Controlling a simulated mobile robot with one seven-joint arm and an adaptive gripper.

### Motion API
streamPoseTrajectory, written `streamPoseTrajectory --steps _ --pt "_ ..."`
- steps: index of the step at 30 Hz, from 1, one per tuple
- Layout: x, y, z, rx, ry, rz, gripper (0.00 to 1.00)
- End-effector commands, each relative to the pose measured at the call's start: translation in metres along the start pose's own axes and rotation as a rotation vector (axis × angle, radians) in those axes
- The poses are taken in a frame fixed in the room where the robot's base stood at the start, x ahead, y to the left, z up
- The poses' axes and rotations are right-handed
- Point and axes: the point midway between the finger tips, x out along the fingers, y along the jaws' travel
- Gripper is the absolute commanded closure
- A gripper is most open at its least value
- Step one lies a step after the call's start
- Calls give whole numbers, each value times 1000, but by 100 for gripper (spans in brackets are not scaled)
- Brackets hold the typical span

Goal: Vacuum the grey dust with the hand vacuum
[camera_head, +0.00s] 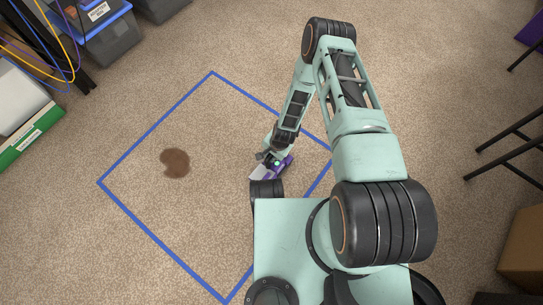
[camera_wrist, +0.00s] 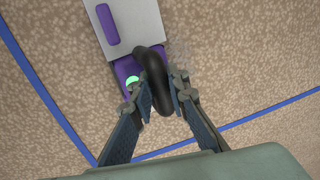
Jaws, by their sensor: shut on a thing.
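The hand vacuum (camera_wrist: 128,25) is purple and light grey with a black handle and a round green spot. In the wrist view my gripper (camera_wrist: 160,92) is shut on the black handle. In the head view the vacuum (camera_head: 284,167) is partly covered by my gripper (camera_head: 270,157), low over the carpet near my base. A faint greyish patch (camera_wrist: 181,50) shows on the carpet just right of the vacuum in the wrist view; it may be the grey dust. I cannot make it out in the head view. A brown patch (camera_head: 175,163) lies farther left.
Blue tape (camera_head: 150,131) marks a square on the tan carpet, open around the brown patch. Dark bins (camera_head: 103,32) and cables stand at the upper left, a green-edged box (camera_head: 30,135) at the left. Black stool legs (camera_head: 505,140) and a cardboard box (camera_head: 525,240) are at the right.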

Motion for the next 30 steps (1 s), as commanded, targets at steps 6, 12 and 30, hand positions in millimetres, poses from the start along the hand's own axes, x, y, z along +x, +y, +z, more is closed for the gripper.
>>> streamPoseTrajectory --steps 6,12,30 --pt "5 -14 -1 0 3 -3 100" --pt "2 -6 -1 3 2 0 100" --pt "-4 9 0 1 1 -2 100"
